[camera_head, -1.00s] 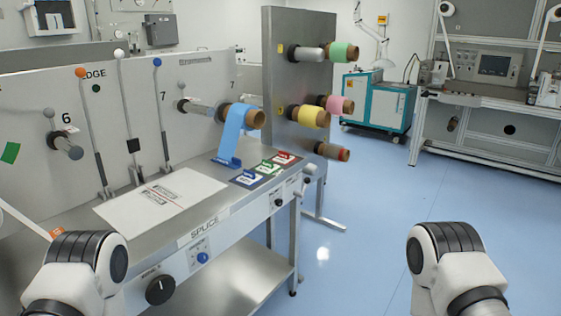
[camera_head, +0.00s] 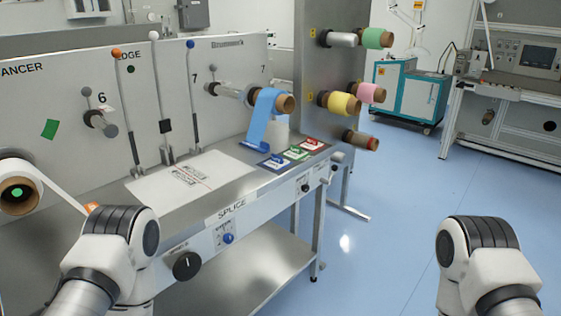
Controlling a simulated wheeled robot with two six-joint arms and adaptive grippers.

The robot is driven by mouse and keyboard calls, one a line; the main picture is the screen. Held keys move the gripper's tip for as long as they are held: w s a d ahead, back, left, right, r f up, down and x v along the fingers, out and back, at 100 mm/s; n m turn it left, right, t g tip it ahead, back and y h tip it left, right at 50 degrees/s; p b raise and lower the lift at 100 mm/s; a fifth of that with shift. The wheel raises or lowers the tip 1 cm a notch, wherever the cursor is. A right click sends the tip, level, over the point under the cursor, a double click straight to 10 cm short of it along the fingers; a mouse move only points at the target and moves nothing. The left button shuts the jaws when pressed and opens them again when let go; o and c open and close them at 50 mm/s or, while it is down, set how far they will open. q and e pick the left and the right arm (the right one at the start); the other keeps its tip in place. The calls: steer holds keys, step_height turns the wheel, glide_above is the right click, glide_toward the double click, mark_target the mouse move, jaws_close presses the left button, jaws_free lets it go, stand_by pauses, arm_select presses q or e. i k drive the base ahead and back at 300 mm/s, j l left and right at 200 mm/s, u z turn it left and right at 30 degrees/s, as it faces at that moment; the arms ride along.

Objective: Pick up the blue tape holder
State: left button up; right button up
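The blue tape holder (camera_head: 275,161) is small and sits on a dark blue pad with a white label, on the steel splice table (camera_head: 235,193) in the middle of the view. It stands at the left end of a row with a green holder (camera_head: 295,151) and a red holder (camera_head: 312,142). A wide blue strip (camera_head: 262,121) hangs from a roll just behind it, down to the tabletop. Only rounded white links of my two arms show, at the lower left and lower right. Both grippers are out of view, and neither arm is at the holder.
A white printed sheet (camera_head: 190,180) lies on the table left of the holders. Yellow (camera_head: 341,104), pink (camera_head: 370,93) and green (camera_head: 375,38) rolls stick out from a steel panel behind. Blue floor (camera_head: 390,220) is open to the right of the table.

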mark_target(277, 162)
steer(key=i+l+u, duration=0.2)
steer(key=u, duration=0.25)
steer(key=i+l+u, duration=0.15)
steer(key=l+u, duration=0.25)
steer(key=l, duration=0.1)
